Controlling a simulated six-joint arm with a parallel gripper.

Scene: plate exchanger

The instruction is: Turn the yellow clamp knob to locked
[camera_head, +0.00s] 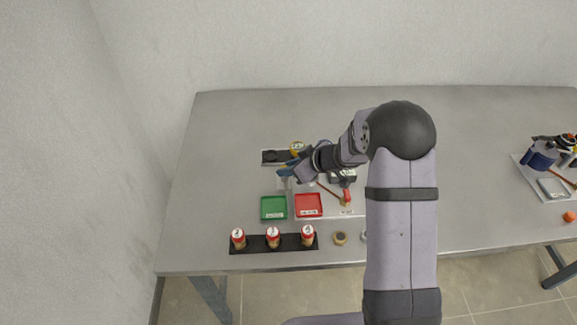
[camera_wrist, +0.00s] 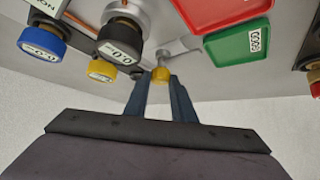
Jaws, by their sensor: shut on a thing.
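In the head view my gripper (camera_head: 285,171) is low over the fixture at the left middle of the table, and I cannot make out the held knob there. No locked mark can be read.
A green tray (camera_head: 273,207) and red tray (camera_head: 309,205) lie in front. The table's far side is clear.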

